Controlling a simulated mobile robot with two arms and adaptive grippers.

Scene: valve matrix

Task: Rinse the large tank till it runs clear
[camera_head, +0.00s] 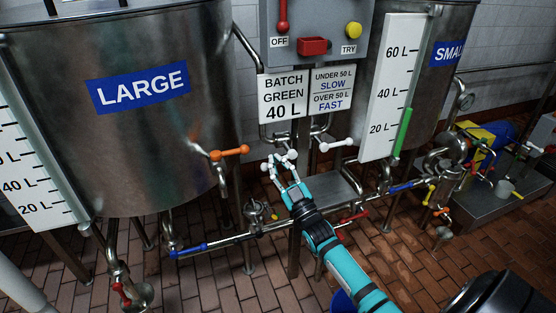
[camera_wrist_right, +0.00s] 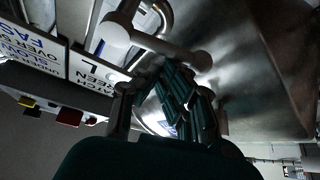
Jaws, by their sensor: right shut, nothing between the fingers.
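The large tank (camera_head: 130,120) stands at the left with a blue LARGE label. Its level scale (camera_head: 35,175) shows no green bar in the visible part. An orange-handled valve (camera_head: 230,153) sits at the tank's right side. My right gripper (camera_head: 281,168) is shut and empty, right beside a white valve handle (camera_head: 283,157); I cannot tell if they touch. In the right wrist view, a white handle (camera_wrist_right: 155,42) lies just ahead of the dark gripper fingers (camera_wrist_right: 182,100). A red handle (camera_head: 122,294) is on the pipe under the large tank. My left gripper is not in view.
The small tank (camera_head: 455,25) is at the right; its green level bar (camera_head: 402,131) reaches near 30 L. Another white handle (camera_head: 337,145), blue handles (camera_head: 188,250) and a red handle (camera_head: 352,217) crowd the pipes. The control box (camera_head: 318,30) hangs above a batch sign (camera_head: 284,95).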

